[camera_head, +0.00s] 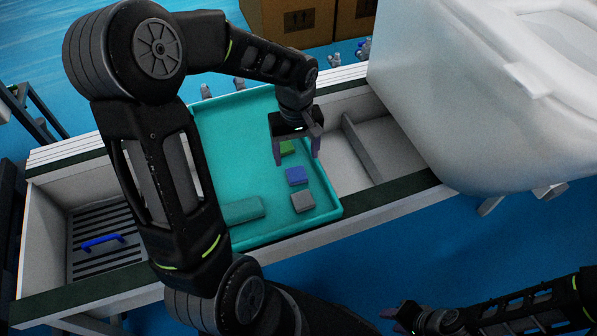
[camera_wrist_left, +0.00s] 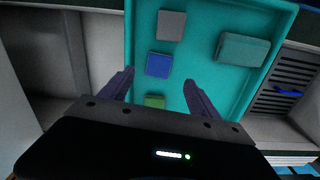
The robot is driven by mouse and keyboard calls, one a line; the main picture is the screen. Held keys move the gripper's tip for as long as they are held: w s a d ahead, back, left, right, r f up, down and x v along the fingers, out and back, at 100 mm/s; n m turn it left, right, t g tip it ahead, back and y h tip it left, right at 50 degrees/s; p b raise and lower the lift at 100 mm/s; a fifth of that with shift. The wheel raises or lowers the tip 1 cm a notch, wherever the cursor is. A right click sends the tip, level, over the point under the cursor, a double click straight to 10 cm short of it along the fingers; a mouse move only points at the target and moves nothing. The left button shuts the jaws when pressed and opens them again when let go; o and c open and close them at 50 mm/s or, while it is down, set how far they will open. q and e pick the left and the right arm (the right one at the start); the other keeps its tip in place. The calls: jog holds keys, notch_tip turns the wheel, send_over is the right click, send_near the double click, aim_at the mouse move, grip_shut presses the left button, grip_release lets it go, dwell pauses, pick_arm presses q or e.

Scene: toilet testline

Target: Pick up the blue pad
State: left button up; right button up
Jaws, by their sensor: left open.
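The blue pad (camera_head: 296,176) is a small square block lying flat in the teal tray (camera_head: 225,120), between a green pad (camera_head: 287,148) and a grey pad (camera_head: 303,202). My left gripper (camera_head: 297,160) is open and empty above the tray, over the green pad's side. In the left wrist view the blue pad (camera_wrist_left: 159,65) shows beyond the fingertips, apart from them, and the green pad (camera_wrist_left: 155,101) lies between the open fingers (camera_wrist_left: 158,78). My right gripper (camera_head: 398,318) is at the bottom right, away from the tray; its jaws are too small to read.
A larger teal block (camera_head: 243,210) lies in the tray's near left part. A white toilet (camera_head: 480,90) stands at the right. The line has a grey compartment (camera_head: 350,150) beside the tray and a slatted grate (camera_head: 105,240) with a blue handle at the left. Cardboard boxes (camera_head: 290,20) stand behind.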

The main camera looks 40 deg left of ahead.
aim_at(297, 175)
dwell(0.3)
pick_arm(q)
jog(key=shift+f, duration=1.3)
notch_tip(297, 175, down, 5)
jog(key=shift+d+f+b, duration=0.1)
jog(key=shift+f+b, duration=0.05)
jog(key=shift+b, duration=0.6)
jog(key=c, duration=1.4)
